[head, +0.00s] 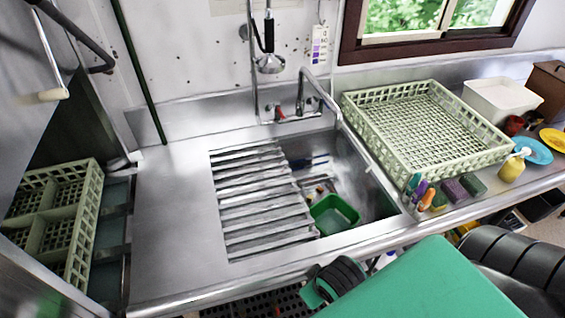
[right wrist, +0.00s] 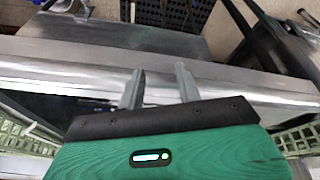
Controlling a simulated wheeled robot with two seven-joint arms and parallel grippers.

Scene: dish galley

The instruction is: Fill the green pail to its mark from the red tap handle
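The green pail (head: 335,213) sits in the sink basin, below and right of the slatted drainboard. Its water level and mark are too small to make out. The red tap handle (head: 279,113) is on the left side of the faucet (head: 305,105) at the back of the sink. I cannot tell whether water runs. My right gripper (right wrist: 159,88) is open and empty in the right wrist view, its two grey fingers apart near the metal counter edge. Its fingertips do not show in the head view, where green arm parts cover the lower right. My left gripper is not in view.
The slatted metal drainboard (head: 262,205) covers the sink's left part. A pale green dish rack (head: 358,125) stands right of the sink, with bottles and sponges (head: 455,191) in front. A spray head (head: 270,63) hangs above the sink. The counter left of the drainboard (head: 170,210) is clear.

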